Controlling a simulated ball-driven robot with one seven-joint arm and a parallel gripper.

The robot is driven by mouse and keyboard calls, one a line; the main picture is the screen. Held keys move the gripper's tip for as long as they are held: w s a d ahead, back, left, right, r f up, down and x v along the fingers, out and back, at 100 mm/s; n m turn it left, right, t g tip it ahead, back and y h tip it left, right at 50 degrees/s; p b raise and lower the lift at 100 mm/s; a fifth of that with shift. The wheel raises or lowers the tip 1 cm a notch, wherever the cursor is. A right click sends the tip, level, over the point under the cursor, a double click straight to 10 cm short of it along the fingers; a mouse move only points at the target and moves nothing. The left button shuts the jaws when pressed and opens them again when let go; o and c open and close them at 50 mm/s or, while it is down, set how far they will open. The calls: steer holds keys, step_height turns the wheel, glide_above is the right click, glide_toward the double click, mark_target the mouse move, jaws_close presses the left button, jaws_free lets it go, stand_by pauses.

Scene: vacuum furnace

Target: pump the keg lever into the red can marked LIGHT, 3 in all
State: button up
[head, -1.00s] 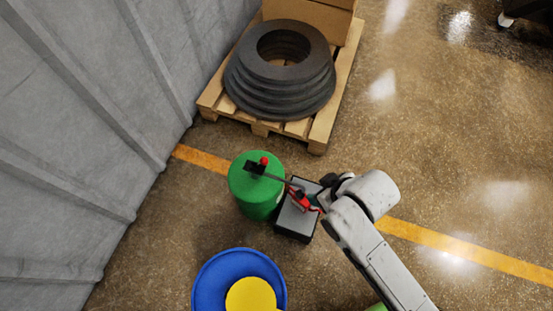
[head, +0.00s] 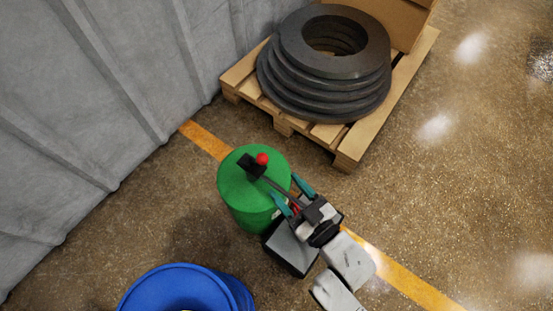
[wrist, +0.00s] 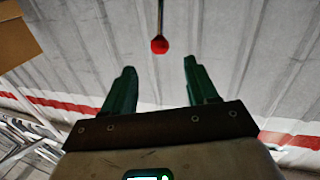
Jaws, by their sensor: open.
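The green keg (head: 236,195) stands on the floor with a black pump head on top. The lever's red ball knob (head: 262,159) shows above the keg top. In the wrist view the red knob (wrist: 159,46) sits at the end of a thin rod, beyond my fingertips and between them in the picture, touching neither. My gripper (head: 283,185) is open and empty, its teal fingers reaching over the keg's right side; it also shows in the wrist view (wrist: 158,68). A little red shows under my gripper, mostly hidden; I cannot tell if it is the can. No LIGHT marking is readable.
A dark stand with a grey top (head: 288,250) is beside the keg, under my gripper. A blue drum (head: 150,288) stands at the front left. A pallet (head: 352,152) with stacked dark rings (head: 290,85) is behind. A grey corrugated wall (head: 70,120) runs along the left.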

mark_target(262, 159)
steer(key=b+x, duration=0.3)
steer(key=x, duration=0.7)
steer(key=shift+w+a+r, duration=0.1)
steer(key=shift+w+a, duration=0.05)
steer(key=shift+w, duration=0.2)
jaws_close()
stand_by(0.3)
